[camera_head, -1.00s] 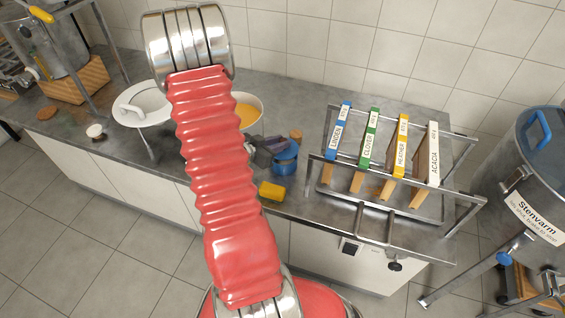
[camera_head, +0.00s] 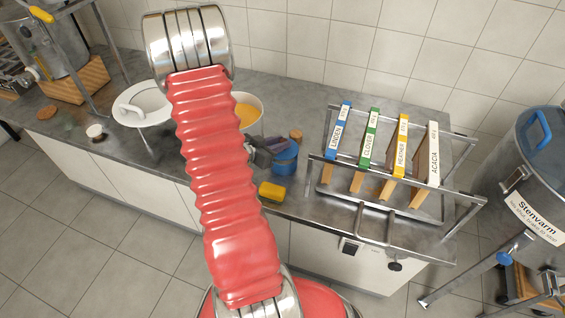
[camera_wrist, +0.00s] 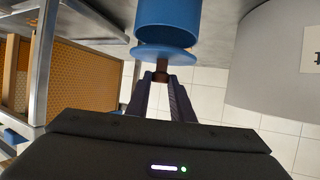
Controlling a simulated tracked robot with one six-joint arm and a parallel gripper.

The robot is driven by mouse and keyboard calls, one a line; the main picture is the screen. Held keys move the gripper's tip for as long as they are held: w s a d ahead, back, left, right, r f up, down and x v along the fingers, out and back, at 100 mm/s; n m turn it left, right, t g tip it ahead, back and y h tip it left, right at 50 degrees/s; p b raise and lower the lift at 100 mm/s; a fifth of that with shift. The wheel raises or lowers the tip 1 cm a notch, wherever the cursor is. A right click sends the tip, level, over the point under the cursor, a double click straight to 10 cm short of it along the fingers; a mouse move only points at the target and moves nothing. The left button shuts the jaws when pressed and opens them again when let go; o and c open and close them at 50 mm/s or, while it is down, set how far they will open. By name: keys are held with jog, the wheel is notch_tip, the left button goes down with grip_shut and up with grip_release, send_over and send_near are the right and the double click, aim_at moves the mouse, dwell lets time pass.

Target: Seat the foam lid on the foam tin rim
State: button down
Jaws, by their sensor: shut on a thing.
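The blue foam tin (camera_head: 286,160) stands on the grey counter in the head view, beside the dark end of my gripper (camera_head: 260,153). In the wrist view, the fingers of my gripper (camera_wrist: 161,92) are shut on the brown knob of the blue foam lid (camera_wrist: 165,54). The lid shows as a wide disc against the near end of the blue cylinder of the tin (camera_wrist: 168,18). I cannot tell whether the lid touches the rim or is level on it. My arm hides part of the counter.
A yellow sponge (camera_head: 271,192) lies near the counter's front edge. A bowl of yellow contents (camera_head: 247,113) stands behind my arm. A metal rack (camera_head: 392,165) with labelled frames is to the right, a steel tank (camera_head: 535,180) beyond it.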

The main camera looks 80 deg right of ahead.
jog(key=shift+f, duration=1.4)
dwell(2.9)
jog(key=c, duration=1.7)
grip_release()
jog(key=shift+v, duration=1.8)
jog(key=shift+o, duration=0.4)
jog(key=o, duration=0.5)
jog(key=shift+c, duration=0.2)
jog(key=shift+o, duration=0.4)
jog(key=o, duration=0.3)
jog(key=shift+o, duration=0.8)
